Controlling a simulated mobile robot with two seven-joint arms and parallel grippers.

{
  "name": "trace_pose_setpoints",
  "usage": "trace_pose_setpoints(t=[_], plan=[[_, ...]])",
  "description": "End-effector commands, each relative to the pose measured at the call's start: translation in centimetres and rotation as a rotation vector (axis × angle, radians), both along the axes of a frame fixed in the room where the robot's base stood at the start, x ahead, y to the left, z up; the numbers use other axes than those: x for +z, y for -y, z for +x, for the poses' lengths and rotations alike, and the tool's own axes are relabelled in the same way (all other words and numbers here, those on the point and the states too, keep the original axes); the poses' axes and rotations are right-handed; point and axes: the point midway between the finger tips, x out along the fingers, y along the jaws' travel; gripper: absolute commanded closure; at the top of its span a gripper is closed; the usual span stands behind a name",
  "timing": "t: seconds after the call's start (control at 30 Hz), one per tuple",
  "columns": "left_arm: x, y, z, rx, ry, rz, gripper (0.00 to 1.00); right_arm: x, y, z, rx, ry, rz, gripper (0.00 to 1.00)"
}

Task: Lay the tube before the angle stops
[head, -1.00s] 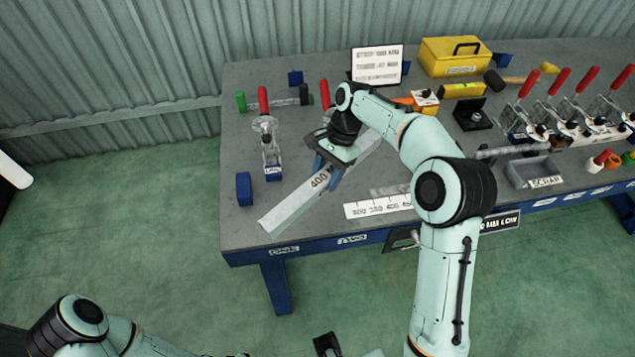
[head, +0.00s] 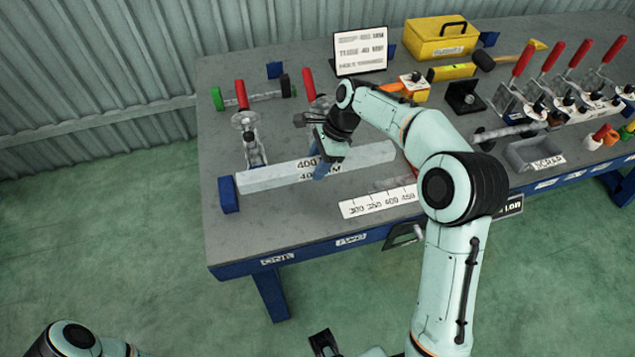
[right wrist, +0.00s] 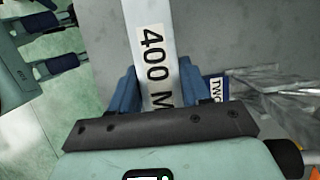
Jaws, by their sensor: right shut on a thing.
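The pale square tube (head: 372,157), marked 400, lies roughly level across the left part of the bench in the head view. My right gripper (head: 325,165) is shut on it near its middle. In the right wrist view the tube (right wrist: 152,45) runs up from between the blue fingers (right wrist: 165,92). Its left end is close beside a blue block (head: 229,194), perhaps an angle stop; I cannot tell if they touch. Another blue block (head: 274,70) stands farther back. Whether the tube rests on the bench is unclear. My left arm shows at the lower left; its gripper cannot be made out surely.
Two red-handled clamps (head: 245,130) (head: 312,100) stand behind the tube. A white ruler strip (head: 375,202) lies in front. A scrap tray (head: 530,155), a yellow toolbox (head: 440,38) and several more clamps are to the right. The front left bench top is bare.

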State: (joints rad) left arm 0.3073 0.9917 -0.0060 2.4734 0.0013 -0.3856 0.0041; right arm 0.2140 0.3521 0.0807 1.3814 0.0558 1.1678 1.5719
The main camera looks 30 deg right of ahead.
Motion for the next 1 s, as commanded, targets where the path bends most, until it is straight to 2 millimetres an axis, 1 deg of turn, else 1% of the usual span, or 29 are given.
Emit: trace_pose_setpoints(t=[0.03, 0.1, 0.27, 0.33, 0.5, 0.6, 0.7, 1.0], plan=[[-0.2, 0.0, -0.1, 0.0, -0.001, 0.0, 0.57, -0.7, 0.0, 0.1, -0.001, 0.004, 0.001, 1.0], [-0.3, 0.0, -0.1, 0.0, -0.001, 0.0, 0.57, -1.5, 0.0, 0.1, 0.001, 0.004, 0.001, 1.0], [-0.4, 0.0, -0.1, 0.0, -0.001, 0.0, 0.57, -2.3, 0.0, 0.1, 0.001, 0.005, 0.001, 1.0], [-0.5, 0.0, -0.1, 0.0, -0.001, 0.0, 0.57, -3.1, 0.0, 0.1, 0.001, 0.004, 0.001, 1.0], [-0.9, 0.0, -0.3, 0.0, -0.003, 0.0, 0.57, -6.0, 0.0, 0.0, 0.001, 0.002, 0.002, 1.0], [-1.0, 0.0, -0.3, 0.0, -0.003, 0.0, 0.57, -7.2, 0.0, 0.1, 0.001, 0.004, 0.001, 1.0], [-1.1, 0.0, -0.3, 0.0, -0.003, 0.0, 0.57, -7.8, 0.0, 0.1, 0.001, 0.006, 0.001, 1.0], [-1.1, 0.0, -0.3, 0.0, -0.003, 0.0, 0.57, -7.8, 0.0, 0.1, 0.001, 0.006, 0.001, 1.0]])
